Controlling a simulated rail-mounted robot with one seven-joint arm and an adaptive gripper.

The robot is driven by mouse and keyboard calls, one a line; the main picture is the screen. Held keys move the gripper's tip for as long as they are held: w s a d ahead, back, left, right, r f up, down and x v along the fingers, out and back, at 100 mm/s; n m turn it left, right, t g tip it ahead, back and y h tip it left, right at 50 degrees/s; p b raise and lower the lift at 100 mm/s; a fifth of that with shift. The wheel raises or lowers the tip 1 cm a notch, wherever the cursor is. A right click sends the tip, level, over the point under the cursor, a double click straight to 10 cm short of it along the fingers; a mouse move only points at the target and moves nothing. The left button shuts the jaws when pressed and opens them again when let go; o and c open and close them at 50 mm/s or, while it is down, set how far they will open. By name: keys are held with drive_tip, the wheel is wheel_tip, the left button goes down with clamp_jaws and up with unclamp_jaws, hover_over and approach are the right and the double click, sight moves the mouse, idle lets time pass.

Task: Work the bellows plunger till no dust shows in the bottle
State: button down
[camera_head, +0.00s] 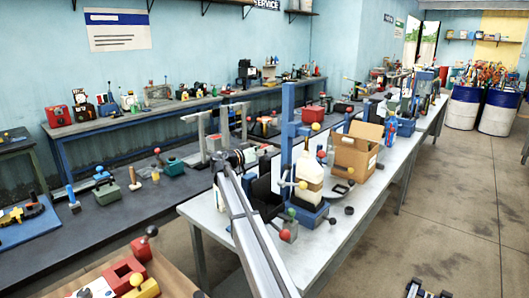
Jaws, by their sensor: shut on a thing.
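A cream-white bottle (309,178) stands upright in a blue base (307,214) beside a tall blue post (288,125) on the near light-grey bench. Its contents are too small to make out, so I cannot tell whether dust shows. The fingertips are small and partly hidden, so the exact grip is unclear.
An open cardboard box (357,150) stands right of the bottle. A grey block with a red ball (287,233) and a dark round piece (330,221) lie near the front. Another cluttered bench (110,215) runs behind.

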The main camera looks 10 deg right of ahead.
drive_tip(key=shift+f, duration=0.25)
drive_tip(key=c, duration=0.6)
unclamp_jaws()
drive_tip(key=v, duration=1.2)
